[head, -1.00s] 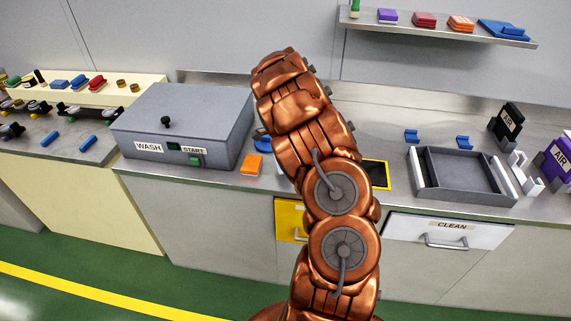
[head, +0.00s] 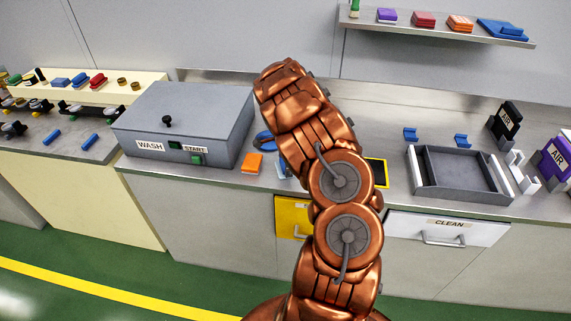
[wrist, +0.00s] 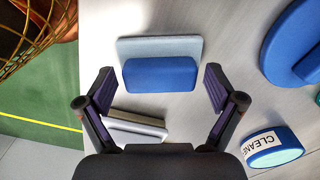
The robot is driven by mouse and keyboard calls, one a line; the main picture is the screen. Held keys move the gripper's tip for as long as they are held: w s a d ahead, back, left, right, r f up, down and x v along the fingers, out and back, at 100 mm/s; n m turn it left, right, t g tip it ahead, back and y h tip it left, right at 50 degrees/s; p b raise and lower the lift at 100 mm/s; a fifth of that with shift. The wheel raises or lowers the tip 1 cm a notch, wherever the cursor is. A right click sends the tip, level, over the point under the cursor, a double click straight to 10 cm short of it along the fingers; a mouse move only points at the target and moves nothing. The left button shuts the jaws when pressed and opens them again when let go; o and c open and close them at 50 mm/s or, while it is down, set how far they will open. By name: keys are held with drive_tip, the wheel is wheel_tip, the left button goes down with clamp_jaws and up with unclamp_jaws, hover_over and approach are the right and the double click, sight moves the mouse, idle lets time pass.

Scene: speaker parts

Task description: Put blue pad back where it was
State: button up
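My gripper (wrist: 160,88) is open in the wrist view, its two dark fingers apart. A blue pad (wrist: 160,75) with a pale grey-blue slab along its far side lies on the counter between and just beyond the fingertips. I cannot tell if the fingers touch it; gaps show on both sides. In the head view my arm hides the gripper, and only a bit of blue (head: 284,167) shows beside the arm.
A pale block (wrist: 135,128) lies near the left finger. A cleaner container (wrist: 272,147) and a blue round thing (wrist: 293,45) stand at right. In the head view are an orange pad (head: 253,163), the wash box (head: 185,120), a grey tray (head: 460,188) and a shelf (head: 440,33) with coloured pads.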

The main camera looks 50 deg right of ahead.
drive_tip(key=shift+r, duration=0.15)
wheel_tip(320, 180, up, 11)
drive_tip(key=b, duration=0.4)
drive_tip(key=s+a+r+n, duration=0.45)
drive_tip(key=a+r, duration=0.35)
drive_tip(key=a, duration=0.3)
drive_tip(key=s+a+r+n+g, duration=0.1)
drive_tip(key=s+a+r+n, duration=0.1)
drive_tip(key=s+a+n, duration=0.65)
drive_tip(key=s+a+r+n, duration=0.1)
drive_tip(key=s+a+n, duration=0.4)
drive_tip(key=a, duration=0.7)
drive_tip(key=s+a+f+n, duration=0.1)
drive_tip(key=s+a+n, duration=0.2)
drive_tip(key=s, duration=0.3)
drive_tip(key=s+a+f+n, duration=0.1)
drive_tip(key=s+a+n, duration=0.2)
drive_tip(key=s, duration=0.3)
drive_tip(key=shift+f+n+g, duration=0.25)
drive_tip(key=shift+n+g, duration=0.05)
drive_tip(key=shift+g, duration=0.1)
drive_tip(key=shift+s+d, duration=0.1)
